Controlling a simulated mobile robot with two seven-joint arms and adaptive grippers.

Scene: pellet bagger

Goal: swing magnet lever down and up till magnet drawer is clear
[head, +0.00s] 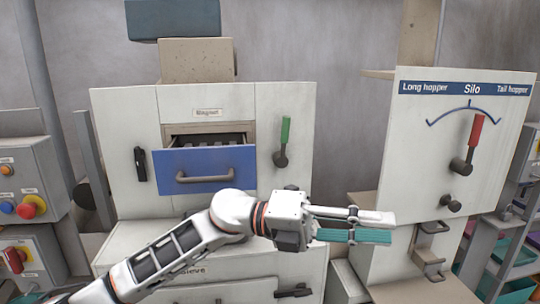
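The magnet drawer (207,171) has a blue front with a grey bar handle and is pulled partly out of its cabinet under a small label that seems to read "Magnet". Dark bars show inside behind its front; I cannot tell whether anything clings to them. The magnet lever (285,132), with a green grip on a dark pivot, points up on the panel right of the drawer. My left gripper (392,228) is below and right of the lever, apart from it, pointing right. My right gripper is out of view.
A silo panel (410,140) with a red-handled lever (475,135) stands at the right, with a metal bracket (430,250) below it. A black latch (140,163) is left of the drawer. Button boxes (40,165) stand far left. Open space lies between cabinet and silo panel.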

